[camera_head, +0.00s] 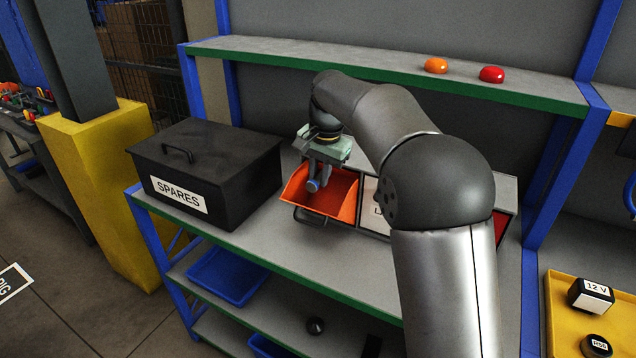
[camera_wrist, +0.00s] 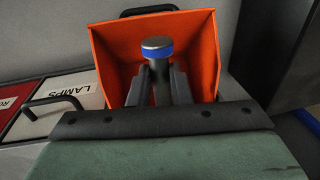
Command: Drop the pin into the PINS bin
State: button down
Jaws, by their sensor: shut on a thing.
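The pin (camera_head: 313,185), blue-banded, is held between the fingers of my gripper (camera_head: 319,174). In the wrist view the pin (camera_wrist: 157,47) shows a round grey end with a blue band, between the two dark fingers (camera_wrist: 161,84). My gripper is shut on it and points down at the orange open bin (camera_head: 347,197). The pin appears over or inside the mouth of this bin, which also shows in the wrist view (camera_wrist: 110,58); its exact height cannot be told. No PINS label is readable on the orange bin. The pin's far part is hidden by the fingers.
A white LAMPS bin (camera_wrist: 60,112) stands beside the orange bin, with a red one (camera_wrist: 10,106) beyond. A black SPARES box (camera_head: 205,165) stands left on the bench. Orange (camera_head: 436,65) and red (camera_head: 491,74) domed pieces sit on the upper shelf (camera_head: 350,68).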

aim_at(319, 177)
jog(key=f, duration=0.2)
jog(key=shift+w+a+f, duration=0.2)
jog(key=shift+a+f, duration=0.05)
jog(key=shift+f, duration=0.55)
jog(key=shift+f, duration=0.1)
jog(key=shift+f, duration=0.5)
jog(key=c, duration=1.3)
grip_release()
jog(key=shift+c, duration=0.2)
jog(key=shift+r, duration=0.1)
